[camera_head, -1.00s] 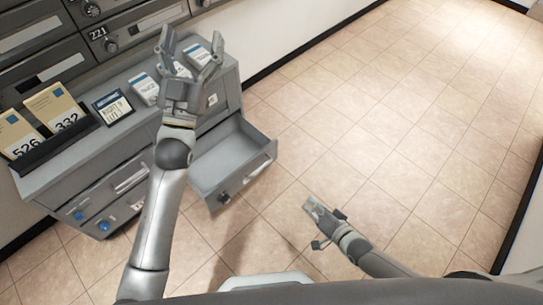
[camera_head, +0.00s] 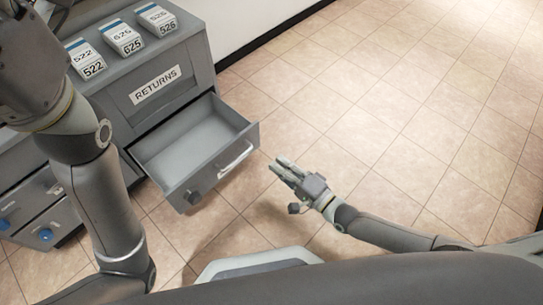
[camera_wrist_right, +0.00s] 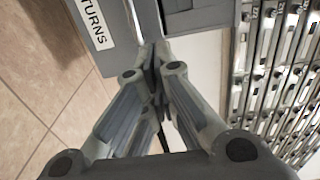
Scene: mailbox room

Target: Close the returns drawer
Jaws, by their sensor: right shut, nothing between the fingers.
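The returns drawer (camera_head: 213,174) is pulled out of the grey cabinet, below the RETURNS label (camera_head: 154,85). The inside that I see is empty. Its front has a bar handle (camera_head: 236,159) and a dark lock knob. My right gripper (camera_head: 280,167) is shut and empty, just right of the drawer front in the head view, apart from it in the picture. Its fingertips meet in the right wrist view (camera_wrist_right: 152,55), with part of the label at upper left. My left arm comes in at left; its hand is cut off by the upper left edge, fingers not clearly seen.
Several labelled white boxes (camera_head: 123,39) stand on the cabinet top. Smaller drawers with blue tags (camera_head: 45,234) are at lower left. A mailbox wall (camera_wrist_right: 285,75) shows in the right wrist view. The tiled floor (camera_head: 400,110) to the right is clear.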

